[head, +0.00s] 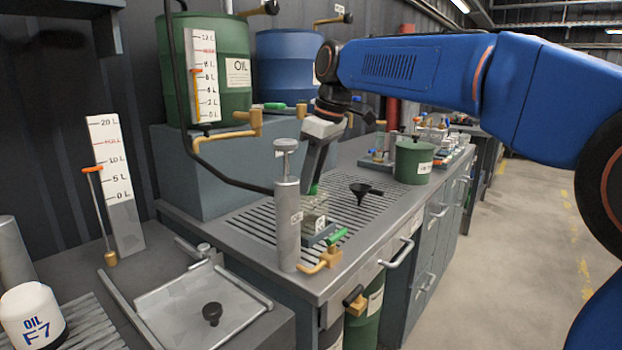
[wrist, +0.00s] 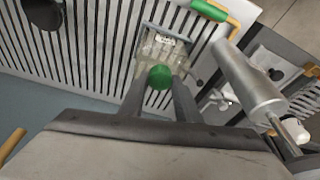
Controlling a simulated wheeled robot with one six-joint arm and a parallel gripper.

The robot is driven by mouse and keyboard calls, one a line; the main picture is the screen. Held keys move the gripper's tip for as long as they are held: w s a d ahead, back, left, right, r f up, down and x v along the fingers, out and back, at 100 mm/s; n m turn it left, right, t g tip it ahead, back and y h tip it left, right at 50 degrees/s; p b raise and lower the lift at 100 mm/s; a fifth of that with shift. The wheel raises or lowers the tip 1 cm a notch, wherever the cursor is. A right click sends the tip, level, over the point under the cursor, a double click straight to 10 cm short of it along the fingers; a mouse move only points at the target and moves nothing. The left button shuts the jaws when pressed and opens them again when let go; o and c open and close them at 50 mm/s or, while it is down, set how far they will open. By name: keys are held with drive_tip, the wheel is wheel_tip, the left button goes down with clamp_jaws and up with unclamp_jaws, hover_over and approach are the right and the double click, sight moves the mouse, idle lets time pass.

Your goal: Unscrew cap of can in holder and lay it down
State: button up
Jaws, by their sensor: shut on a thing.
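The clear can (head: 314,208) stands upright in a holder (head: 316,236) on the slatted bench top, behind the grey pump cylinder. Its green cap (head: 313,189) shows at the top of the can. In the wrist view the cap (wrist: 160,77) sits between the fingertips, with the clear can (wrist: 158,50) and its label beyond. My gripper (wrist: 160,80) is shut on the cap; in the head view my gripper (head: 314,184) reaches down from above. I cannot tell whether the cap is still seated or slightly clear of the can's mouth.
The grey pump cylinder (head: 288,222) stands close in front, and a brass valve with green handle (head: 337,237) is beside the holder. A black funnel (head: 361,190) and a green bucket (head: 412,162) are to the right. Bare slatted grate (head: 248,218) lies left of the cylinder.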

drive_tip(key=shift+w+n+g, duration=0.1)
drive_tip(key=shift+n+g, duration=0.5)
drive_tip(key=shift+n, duration=1.7)
drive_tip(key=shift+w+n+g, duration=0.1)
drive_tip(key=shift+n+g, duration=0.3)
drive_tip(key=shift+n, duration=1.9)
drive_tip(key=shift+g, duration=0.3)
drive_tip(key=n+g, duration=0.1)
drive_tip(key=n, duration=0.3)
drive_tip(key=shift+w+n+h, duration=0.1)
drive_tip(key=shift+n+h, duration=0.2)
drive_tip(key=shift+r, duration=1.6)
